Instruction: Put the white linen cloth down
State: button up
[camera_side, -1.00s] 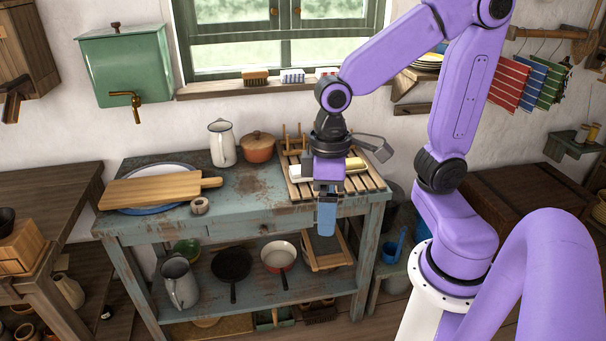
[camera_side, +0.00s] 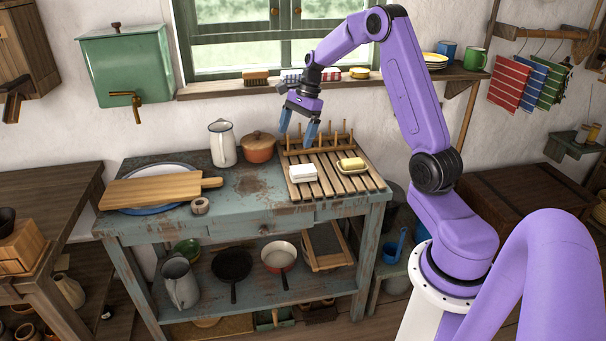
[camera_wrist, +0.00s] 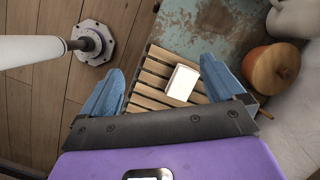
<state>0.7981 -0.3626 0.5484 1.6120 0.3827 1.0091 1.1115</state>
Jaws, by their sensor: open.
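A small white folded-looking block, seemingly the white linen cloth (camera_side: 303,173), lies flat on the front left of the slatted wooden rack (camera_side: 322,187). In the wrist view the white cloth (camera_wrist: 182,83) lies on the slats (camera_wrist: 150,80), between and beyond my fingers. My gripper (camera_side: 297,135) is above the back left of the rack, behind the cloth and apart from it. Its two blue fingers are spread with nothing between them, as the wrist view of my gripper (camera_wrist: 161,66) also shows.
Upright pegs (camera_side: 330,140) stand along the rack's back. A lidded orange-brown pot (camera_side: 258,148) and a white jug (camera_side: 222,143) stand left of the rack. The worn blue tabletop (camera_side: 250,190) is partly clear.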

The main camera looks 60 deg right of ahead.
jog(key=s+d+f+m+t, duration=0.25)
jog(key=d+m, duration=0.45)
jog(key=d, duration=0.7)
send_near(304, 169)
jog(key=shift+g, duration=0.45)
jog(key=x, duration=0.9)
jog(key=shift+w+d+f, duration=0.1)
jog(key=shift+w+f, duration=0.2)
jog(key=shift+w, duration=0.2)
jog(key=c, duration=1.2)
jog(key=shift+o, duration=0.2)
jog(key=shift+r, duration=0.15)
